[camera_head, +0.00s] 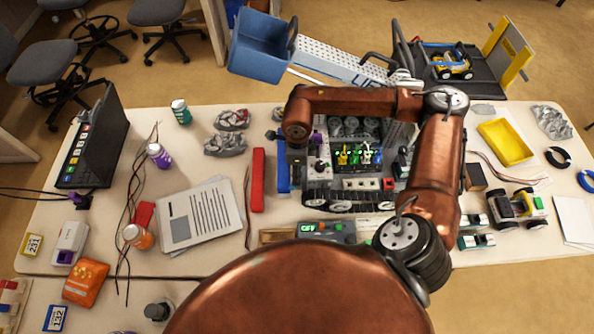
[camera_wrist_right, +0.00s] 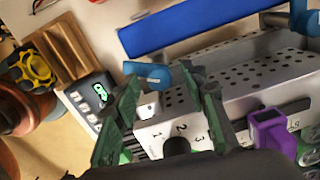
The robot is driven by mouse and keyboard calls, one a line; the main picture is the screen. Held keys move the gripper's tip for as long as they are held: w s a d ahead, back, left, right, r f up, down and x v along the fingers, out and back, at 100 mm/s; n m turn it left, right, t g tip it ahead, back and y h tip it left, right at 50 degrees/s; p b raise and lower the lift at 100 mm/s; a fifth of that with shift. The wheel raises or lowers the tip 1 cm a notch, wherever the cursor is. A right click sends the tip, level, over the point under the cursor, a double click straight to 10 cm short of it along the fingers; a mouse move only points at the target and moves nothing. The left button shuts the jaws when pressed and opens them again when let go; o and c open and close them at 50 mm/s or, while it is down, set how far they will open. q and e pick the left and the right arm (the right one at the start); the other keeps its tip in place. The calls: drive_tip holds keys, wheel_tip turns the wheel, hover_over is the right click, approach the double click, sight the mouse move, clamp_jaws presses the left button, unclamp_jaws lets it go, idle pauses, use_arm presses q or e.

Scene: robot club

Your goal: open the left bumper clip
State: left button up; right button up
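The club robot lies on the table with a blue bumper bar (camera_head: 283,176) along its left side; the bar also shows in the right wrist view (camera_wrist_right: 195,25). A small blue clip-like lever (camera_wrist_right: 148,71) sits at the corner of the perforated metal chassis (camera_wrist_right: 255,75), near the bumper's end. My right gripper (camera_wrist_right: 160,82) is open, its two dark green fingers spread just in front of this lever. I cannot tell whether a finger touches it. A purple clip (camera_wrist_right: 268,132) is on the chassis to the right. In the head view my right arm hides part of the robot. My left gripper is not in view.
A red bumper bar (camera_head: 258,180) lies left of the robot. A controller with a green display (camera_head: 308,229) and a wooden block (camera_head: 277,236) are in front. Papers (camera_head: 200,215) lie left. A blue bin (camera_head: 262,45) stands behind the table.

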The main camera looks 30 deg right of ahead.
drive_tip(key=shift+c, duration=0.3)
clamp_jaws()
idle(0.4)
drive_tip(key=shift+w+f+n+b, duration=0.1)
drive_tip(key=shift+n+b, duration=0.8)
drive_tip(key=shift+n, duration=0.3)
drive_tip(key=shift+n+b, duration=0.85)
drive_tip(key=shift+n, duration=0.75)
drive_tip(key=shift+r, duration=0.2)
drive_tip(key=shift+o, duration=0.3)
unclamp_jaws()
